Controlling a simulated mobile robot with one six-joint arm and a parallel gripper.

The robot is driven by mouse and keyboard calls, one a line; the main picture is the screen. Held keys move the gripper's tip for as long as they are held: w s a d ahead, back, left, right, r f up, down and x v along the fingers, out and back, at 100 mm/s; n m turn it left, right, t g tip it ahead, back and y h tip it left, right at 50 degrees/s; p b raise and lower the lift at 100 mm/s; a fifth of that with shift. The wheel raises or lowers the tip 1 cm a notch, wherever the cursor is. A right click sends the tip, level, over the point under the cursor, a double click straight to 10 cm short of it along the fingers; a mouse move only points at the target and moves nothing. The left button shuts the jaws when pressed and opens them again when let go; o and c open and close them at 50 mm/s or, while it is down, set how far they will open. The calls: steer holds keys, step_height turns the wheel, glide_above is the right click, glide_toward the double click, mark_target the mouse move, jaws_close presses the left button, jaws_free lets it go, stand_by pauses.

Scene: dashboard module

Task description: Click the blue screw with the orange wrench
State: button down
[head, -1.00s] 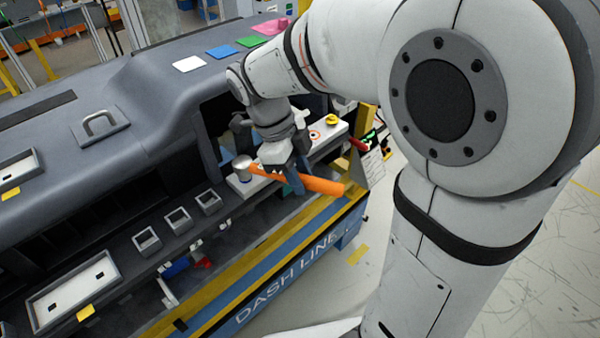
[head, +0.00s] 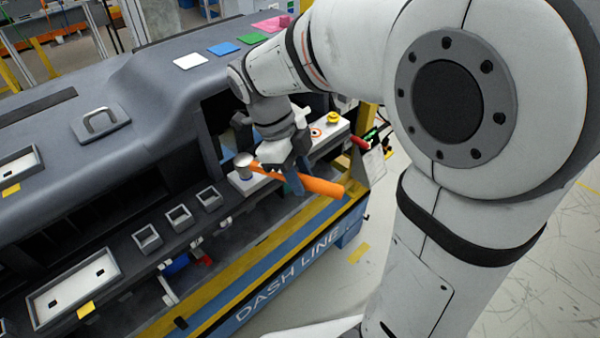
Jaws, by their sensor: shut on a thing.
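My gripper (head: 292,178) is shut on the orange wrench (head: 322,187), over the front ledge of the dashboard module. The orange handle sticks out to the right of the fingers. At its left end a silver, round head (head: 243,167) is over or on a white panel (head: 245,183); I cannot tell whether it touches. I cannot make out the blue screw; it may be hidden under the wrench head or behind my gripper.
The white panel continues right of my gripper, with a yellow button (head: 333,118). Small square trays (head: 178,217) line the ledge to the left. A blue and red object (head: 177,264) lies below them. Coloured squares (head: 222,49) lie on the dashboard top.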

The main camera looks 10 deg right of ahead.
steer(key=shift+w+d+n, duration=0.25)
steer(key=shift+w+n, duration=0.15)
stand_by(0.5)
steer(key=shift+r+p, duration=1.9)
steer(key=shift+r, duration=1.15)
